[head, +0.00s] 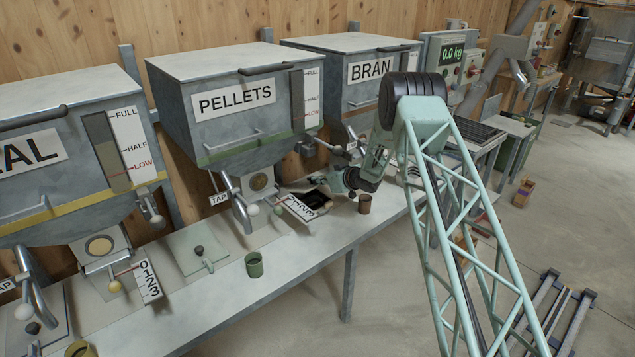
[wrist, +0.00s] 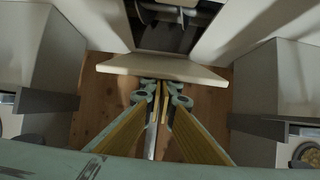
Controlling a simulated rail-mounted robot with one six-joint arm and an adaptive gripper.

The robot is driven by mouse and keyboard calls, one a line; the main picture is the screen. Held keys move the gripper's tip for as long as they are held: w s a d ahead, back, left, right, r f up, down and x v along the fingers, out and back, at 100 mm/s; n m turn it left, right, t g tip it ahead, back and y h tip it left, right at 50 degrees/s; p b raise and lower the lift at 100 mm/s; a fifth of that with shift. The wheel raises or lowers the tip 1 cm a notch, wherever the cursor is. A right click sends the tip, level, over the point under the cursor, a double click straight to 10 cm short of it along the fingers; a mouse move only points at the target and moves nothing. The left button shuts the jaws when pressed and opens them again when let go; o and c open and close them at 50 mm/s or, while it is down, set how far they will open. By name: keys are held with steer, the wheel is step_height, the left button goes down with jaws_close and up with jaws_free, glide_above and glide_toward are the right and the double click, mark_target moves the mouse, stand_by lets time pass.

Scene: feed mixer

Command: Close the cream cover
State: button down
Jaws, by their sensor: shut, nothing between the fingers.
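In the wrist view a cream flap (wrist: 160,68), which looks like the cream cover, stands out at the lower edge of a dark opening (wrist: 168,37) with metal parts inside. The opening is uncovered. My gripper (wrist: 160,88) is shut and empty, its fingertips close to the flap's near edge; whether they touch it I cannot tell. I cannot make out the cream cover there.
Pale walls flank the opening in the wrist view. On the bench (head: 215,300) stand a green cup (head: 254,265), a brown cup (head: 364,204) and a flat pale-green lid (head: 198,249). The BRAN hopper (head: 345,75) is behind my arm. The floor at the right is mostly clear.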

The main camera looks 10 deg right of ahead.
steer(key=shift+s+f, duration=0.1)
steer(key=shift+f, duration=0.05)
steer(key=shift+s+d+f+b, duration=0.15)
steer(key=shift+f+b, duration=0.25)
steer(key=shift+b, duration=0.25)
steer(key=shift+s+d+f+t+b, duration=0.1)
steer(key=shift+s+f+t+b, duration=0.15)
steer(key=shift+f+b, duration=0.25)
steer(key=shift+s+d+f+b, duration=0.2)
steer(key=shift+f+b, duration=0.1)
steer(key=shift+f, duration=0.45)
steer(key=shift+s+d+f+b, duration=0.1)
steer(key=shift+s+f+b, duration=0.15)
steer(key=shift+f, duration=0.55)
steer(key=shift+s+d+f+b, duration=0.2)
steer(key=shift+f+b, duration=0.1)
steer(key=shift+f, duration=0.45)
steer(key=shift+r, duration=0.15)
steer(key=shift+w+a+r+p, duration=0.1)
steer(key=shift+r+p, duration=0.85)
steer(key=shift+r, duration=0.95)
steer(key=f+p+v, duration=0.1)
steer(key=v, duration=0.9)
steer(key=shift+s+d+f, duration=0.25)
steer(key=shift+a, duration=0.1)
